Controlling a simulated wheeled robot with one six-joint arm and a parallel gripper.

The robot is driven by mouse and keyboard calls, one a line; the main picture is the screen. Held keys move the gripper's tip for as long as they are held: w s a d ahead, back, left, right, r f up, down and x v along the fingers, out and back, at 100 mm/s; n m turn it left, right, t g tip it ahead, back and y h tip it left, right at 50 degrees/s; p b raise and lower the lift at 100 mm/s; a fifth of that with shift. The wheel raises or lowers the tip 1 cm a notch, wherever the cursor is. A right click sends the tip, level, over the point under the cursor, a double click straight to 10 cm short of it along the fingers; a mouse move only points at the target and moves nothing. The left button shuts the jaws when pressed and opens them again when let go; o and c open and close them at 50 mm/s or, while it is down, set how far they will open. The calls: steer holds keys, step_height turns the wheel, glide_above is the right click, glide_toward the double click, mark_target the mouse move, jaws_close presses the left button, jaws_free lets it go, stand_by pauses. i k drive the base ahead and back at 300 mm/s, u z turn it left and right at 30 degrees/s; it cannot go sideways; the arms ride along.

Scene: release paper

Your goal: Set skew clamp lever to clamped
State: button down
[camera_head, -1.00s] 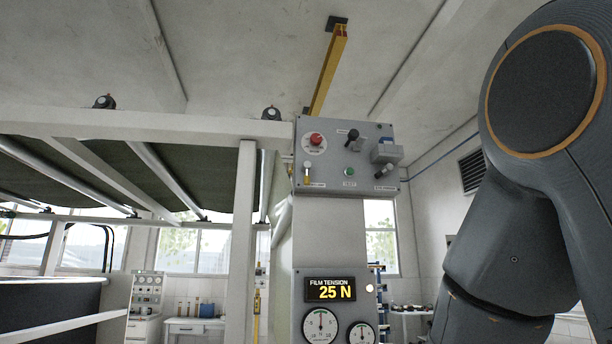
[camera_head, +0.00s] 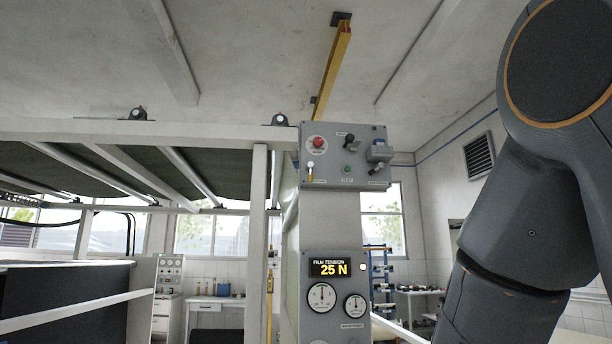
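A grey control panel (camera_head: 322,186) stands upright on a grey column near the middle of the head view. At its right is a grey block (camera_head: 380,150) with a short dark lever or handle (camera_head: 378,169) under it, above a small label. My gripper is out of view; only my arm shows at right.
The panel also carries a red button (camera_head: 319,143) and a green button (camera_head: 347,169). A white machine frame (camera_head: 258,215) with rollers stands left. Space between panel and my arm looks open.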

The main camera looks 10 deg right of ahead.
mark_target(310, 166)
steer(key=u, duration=0.4)
steer(key=i, duration=1.15)
steer(key=u, duration=0.15)
